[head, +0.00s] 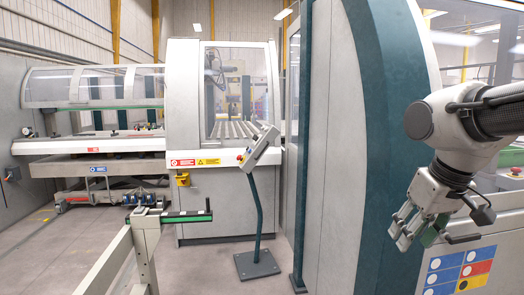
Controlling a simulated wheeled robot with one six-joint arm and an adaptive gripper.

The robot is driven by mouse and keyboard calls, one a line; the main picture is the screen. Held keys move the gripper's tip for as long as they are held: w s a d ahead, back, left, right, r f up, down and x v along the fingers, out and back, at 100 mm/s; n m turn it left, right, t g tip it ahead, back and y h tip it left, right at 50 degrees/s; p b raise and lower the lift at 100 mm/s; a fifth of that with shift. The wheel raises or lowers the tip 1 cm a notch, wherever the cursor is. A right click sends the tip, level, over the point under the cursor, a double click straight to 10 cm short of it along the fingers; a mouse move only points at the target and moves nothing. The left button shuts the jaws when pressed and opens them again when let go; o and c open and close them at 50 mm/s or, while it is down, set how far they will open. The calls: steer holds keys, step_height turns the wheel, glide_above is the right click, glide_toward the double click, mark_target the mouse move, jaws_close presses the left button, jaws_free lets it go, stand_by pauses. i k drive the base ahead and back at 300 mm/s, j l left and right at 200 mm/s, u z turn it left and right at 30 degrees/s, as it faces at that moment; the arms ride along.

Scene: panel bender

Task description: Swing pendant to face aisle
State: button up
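The likeliest pendant is a grey control box (261,147) on a slanted dark post with a square floor plate (256,264). It stands in front of the white machine cabinet, tilted, with a small red button at its left end. Its face is seen nearly edge-on. My gripper (408,228) is at the right, fingers pointing down and left, in front of the teal and grey machine housing. It is well apart from the pendant. A greenish part shows beside the fingers; I cannot tell whether they hold it or how far they are spread.
A grey rail frame (108,262) with a green-edged bar (185,217) stands at the front left. The large teal housing (403,110) blocks the right side. A panel with coloured labels (462,270) is below my gripper. Bare floor (205,268) lies left of the pendant's base.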

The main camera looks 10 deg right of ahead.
mark_target(269, 133)
steer(key=i+j, duration=0.1)
steer(key=i, duration=0.8)
steer(key=i+j, duration=0.1)
steer(key=i, duration=0.75)
steer(key=i+j+z, duration=0.2)
steer(key=j, duration=0.15)
steer(key=i+j+z, duration=0.15)
steer(key=j, duration=0.25)
steer(key=j+z, duration=0.2)
steer(key=j, duration=0.2)
